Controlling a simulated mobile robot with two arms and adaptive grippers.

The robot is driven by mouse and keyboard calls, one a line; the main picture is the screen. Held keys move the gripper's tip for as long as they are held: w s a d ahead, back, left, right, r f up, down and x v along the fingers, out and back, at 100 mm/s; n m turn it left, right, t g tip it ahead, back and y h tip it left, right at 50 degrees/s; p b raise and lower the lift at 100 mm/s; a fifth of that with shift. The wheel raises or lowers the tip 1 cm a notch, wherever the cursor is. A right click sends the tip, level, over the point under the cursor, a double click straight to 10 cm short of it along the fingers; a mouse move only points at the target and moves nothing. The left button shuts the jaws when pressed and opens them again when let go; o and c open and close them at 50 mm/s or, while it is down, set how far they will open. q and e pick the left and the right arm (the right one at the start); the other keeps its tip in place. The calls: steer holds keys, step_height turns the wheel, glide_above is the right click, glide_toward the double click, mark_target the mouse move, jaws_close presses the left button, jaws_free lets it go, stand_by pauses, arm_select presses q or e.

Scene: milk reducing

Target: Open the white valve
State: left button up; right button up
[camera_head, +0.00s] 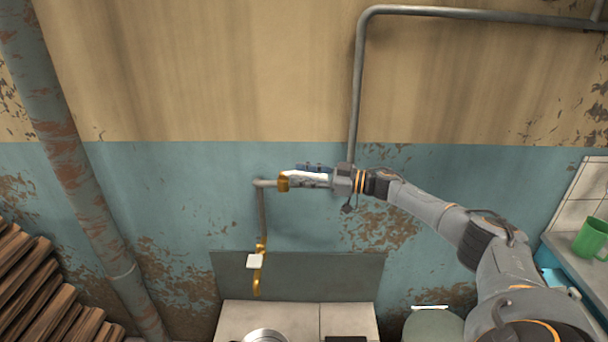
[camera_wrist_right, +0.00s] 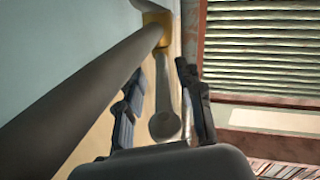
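A white lever handle (camera_head: 307,177) of a valve sits against a brass-yellow fitting (camera_head: 284,181) on the wall pipe. My right gripper (camera_head: 312,172) is at this lever, with its arm coming in from the right. In the right wrist view the lever (camera_wrist_right: 164,108) looks grey in shadow and points from the yellow fitting (camera_wrist_right: 156,27) toward the palm. It lies between the two spread fingers of the right gripper (camera_wrist_right: 160,102), with visible gaps beside it. The fingers are open. My left gripper is not in view.
A grey pipe (camera_head: 358,80) runs up the wall. A green mug (camera_head: 590,238) stands on a ledge at right. Stacked wood (camera_head: 35,285) is at lower left.

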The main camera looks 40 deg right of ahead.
steer(key=shift+s, duration=0.1)
steer(key=v, duration=1.2)
